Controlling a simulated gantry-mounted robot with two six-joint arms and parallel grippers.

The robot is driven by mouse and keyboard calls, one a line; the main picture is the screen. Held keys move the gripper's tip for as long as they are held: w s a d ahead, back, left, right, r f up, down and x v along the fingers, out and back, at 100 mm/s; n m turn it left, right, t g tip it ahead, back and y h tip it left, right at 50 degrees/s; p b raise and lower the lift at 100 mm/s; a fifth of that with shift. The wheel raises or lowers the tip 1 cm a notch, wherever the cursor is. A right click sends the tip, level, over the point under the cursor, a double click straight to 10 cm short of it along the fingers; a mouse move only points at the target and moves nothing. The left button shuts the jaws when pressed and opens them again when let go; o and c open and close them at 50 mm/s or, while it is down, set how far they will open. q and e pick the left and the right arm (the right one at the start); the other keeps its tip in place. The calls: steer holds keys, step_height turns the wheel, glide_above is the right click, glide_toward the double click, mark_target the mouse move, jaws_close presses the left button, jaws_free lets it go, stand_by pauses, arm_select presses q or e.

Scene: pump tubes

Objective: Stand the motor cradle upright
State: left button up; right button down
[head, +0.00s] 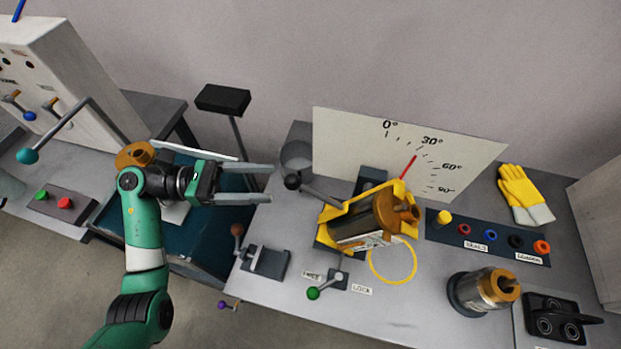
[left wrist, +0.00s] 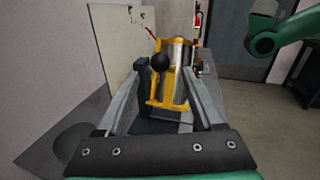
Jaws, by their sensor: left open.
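The yellow motor cradle (head: 330,213) holds a silver and copper motor (head: 368,222) and is tilted. A grey lever (head: 322,193) with a black ball knob (head: 292,182) sticks out from its left side. A red pointer (head: 408,167) on the white angle board (head: 345,150) points a little past 30°. My left gripper (head: 270,184) is open and empty, its fingertips just left of the knob. In the left wrist view the knob (left wrist: 160,62) appears between the two fingers, with the cradle (left wrist: 168,104) behind it. My right gripper is not in view.
A green-knobbed lever (head: 313,293) with a LOCK label stands in front of the cradle. A yellow ring (head: 393,264), a second motor (head: 484,291), a dark strip of coloured parts (head: 475,236) and yellow gloves (head: 520,190) are to the right. The bench front (head: 380,312) is clear.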

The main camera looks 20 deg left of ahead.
mark_target(299, 183)
arm_select(q)
steer(key=x, duration=0.9)
steer(key=shift+d+b, duration=0.3)
steer(key=shift+b, duration=0.1)
jaws_close()
stand_by(0.7)
